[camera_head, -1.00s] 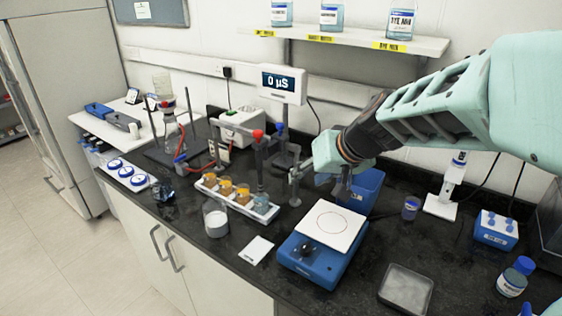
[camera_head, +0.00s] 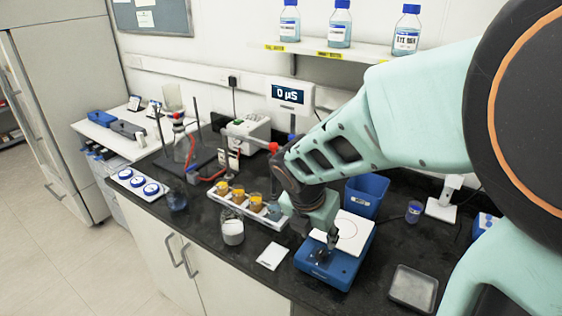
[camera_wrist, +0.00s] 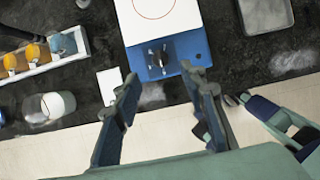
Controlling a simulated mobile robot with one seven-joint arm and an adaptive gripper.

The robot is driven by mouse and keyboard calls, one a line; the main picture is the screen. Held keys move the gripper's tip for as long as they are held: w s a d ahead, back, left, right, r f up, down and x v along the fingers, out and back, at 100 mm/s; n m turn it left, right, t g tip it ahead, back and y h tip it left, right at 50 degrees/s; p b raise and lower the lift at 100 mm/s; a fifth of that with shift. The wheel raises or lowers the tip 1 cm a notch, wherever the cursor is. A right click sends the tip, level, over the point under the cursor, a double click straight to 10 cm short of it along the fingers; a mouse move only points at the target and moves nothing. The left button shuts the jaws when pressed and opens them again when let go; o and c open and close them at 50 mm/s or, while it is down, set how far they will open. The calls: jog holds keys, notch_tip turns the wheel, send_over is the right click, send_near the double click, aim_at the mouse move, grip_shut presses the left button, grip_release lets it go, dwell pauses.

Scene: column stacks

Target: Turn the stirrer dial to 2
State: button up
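The stirrer (camera_head: 335,262) is a blue box with a white square top plate marked with a circle, on the black bench. Its dark dial (camera_wrist: 158,59) is on the blue front part, with small marks around it in the wrist view; I cannot read a number. In the head view the dial (camera_head: 321,256) is partly covered by my gripper. My gripper (camera_wrist: 163,82) is open, its two dark fingers spread to either side of the dial in the wrist view. In the head view my gripper (camera_head: 331,240) hangs over the stirrer's front left part. No contact with the dial shows.
A grey tray (camera_head: 413,288) is to the right. A blue bin (camera_head: 364,194) stands behind.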

aim_at(322, 250)
jog(key=b+x, duration=0.3)
jog(key=x, duration=0.6)
jog(key=shift+f, duration=0.25)
jog(key=shift+c, duration=0.4)
grip_shut()
